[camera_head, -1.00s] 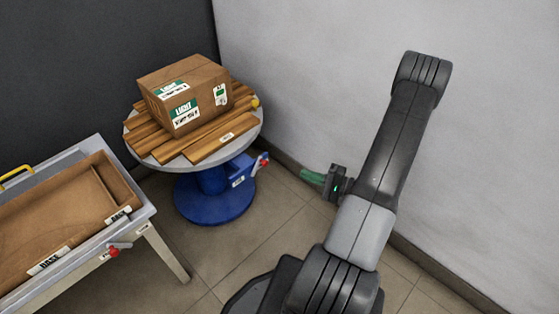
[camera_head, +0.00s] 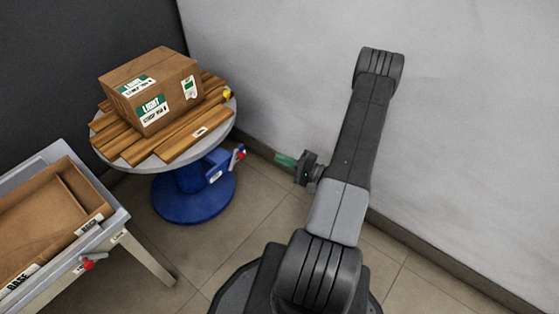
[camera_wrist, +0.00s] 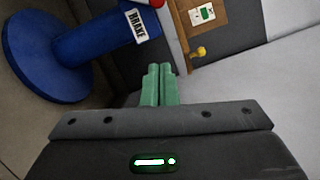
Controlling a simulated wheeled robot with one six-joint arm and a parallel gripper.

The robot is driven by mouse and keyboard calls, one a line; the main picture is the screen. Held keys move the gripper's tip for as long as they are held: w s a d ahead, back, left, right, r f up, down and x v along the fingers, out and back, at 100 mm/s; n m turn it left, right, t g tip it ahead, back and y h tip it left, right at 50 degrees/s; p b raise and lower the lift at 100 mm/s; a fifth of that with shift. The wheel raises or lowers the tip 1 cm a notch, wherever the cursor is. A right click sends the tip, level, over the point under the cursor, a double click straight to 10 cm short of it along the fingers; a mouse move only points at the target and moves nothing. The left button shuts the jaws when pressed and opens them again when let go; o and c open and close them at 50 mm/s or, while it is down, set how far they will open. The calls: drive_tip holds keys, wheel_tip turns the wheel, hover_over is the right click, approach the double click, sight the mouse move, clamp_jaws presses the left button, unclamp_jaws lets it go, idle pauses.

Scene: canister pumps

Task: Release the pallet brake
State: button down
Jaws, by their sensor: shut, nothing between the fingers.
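A round grey turntable (camera_head: 222,133) on a blue pedestal (camera_head: 190,198) carries wooden slats and a carton. The blue brake housing (camera_head: 217,165) sticks out of the pedestal's right side, with a small red-tipped lever (camera_head: 239,153) at its end. In the wrist view the BRAKE label (camera_wrist: 136,25) is at the upper left, and part of the red tip (camera_wrist: 157,3) is cut off by the top edge. My gripper (camera_head: 279,159) is right of the lever, apart from it. Its green fingers (camera_wrist: 160,72) are together and empty.
A carton marked LIGHT (camera_head: 152,90) sits on wooden slats (camera_head: 185,137). A yellow knob (camera_head: 227,93) is at the slats' right end. A grey-framed table (camera_head: 118,222) with a brown tray and red knob (camera_head: 88,265) stands lower left. The wall (camera_head: 300,90) is close behind my arm.

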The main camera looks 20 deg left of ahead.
drive_tip(key=s+a+r+b, duration=0.1)
drive_tip(key=s+a+b, duration=0.1)
drive_tip(key=a, duration=0.7)
drive_tip(key=shift+s+r, duration=0.2)
drive_tip(key=shift+r, duration=0.15)
drive_tip(key=shift+d+r, duration=0.1)
drive_tip(key=shift+d, duration=0.05)
drive_tip(key=shift+s+r+n+b, duration=0.15)
drive_tip(key=shift+n+b, duration=0.15)
drive_tip(key=shift+n, duration=0.1)
